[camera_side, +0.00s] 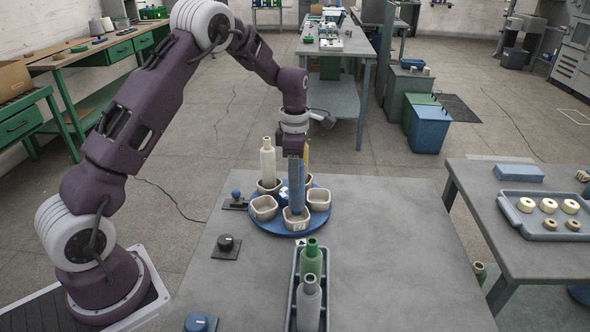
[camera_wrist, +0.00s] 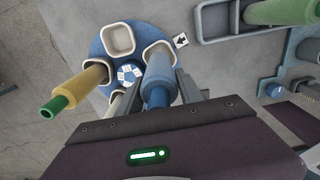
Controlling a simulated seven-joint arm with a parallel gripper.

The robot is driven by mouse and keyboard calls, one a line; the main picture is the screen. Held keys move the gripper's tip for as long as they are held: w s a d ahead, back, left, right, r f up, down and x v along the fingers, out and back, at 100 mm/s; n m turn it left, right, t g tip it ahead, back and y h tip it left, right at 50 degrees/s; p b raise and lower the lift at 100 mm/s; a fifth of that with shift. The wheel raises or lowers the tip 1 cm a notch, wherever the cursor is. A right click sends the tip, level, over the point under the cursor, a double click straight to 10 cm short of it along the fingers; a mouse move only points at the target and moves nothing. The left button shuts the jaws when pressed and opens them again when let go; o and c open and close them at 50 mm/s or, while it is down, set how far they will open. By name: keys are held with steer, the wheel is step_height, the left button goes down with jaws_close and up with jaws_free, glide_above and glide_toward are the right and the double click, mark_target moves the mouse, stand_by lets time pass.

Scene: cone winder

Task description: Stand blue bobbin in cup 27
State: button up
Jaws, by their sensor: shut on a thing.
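The blue bobbin (camera_side: 296,186) is upright in my gripper (camera_side: 293,158), whose fingers are closed around its upper part. It also shows in the wrist view (camera_wrist: 158,82) between the fingers. Its lower end is at the mouth of the front cup (camera_side: 296,222) of the blue round carrier (camera_side: 262,221). In the wrist view the end lies within that cup's rim (camera_wrist: 165,48). I cannot tell whether it touches the cup's floor. The front cup has a small pale label that is too small to read surely.
A cream bobbin (camera_side: 268,160) and a yellow bobbin (camera_wrist: 82,82) stand in other cups. The cups at left (camera_side: 264,208) and right (camera_side: 318,199) are empty. A grey tray (camera_side: 294,285) with green and grey bobbins is in front. The table's right part is clear.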

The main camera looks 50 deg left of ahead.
steer(key=shift+f, duration=0.95)
steer(key=shift+f, duration=0.65)
steer(key=shift+f, duration=0.5)
steer(key=o, duration=1.3)
steer(key=shift+o, duration=0.2)
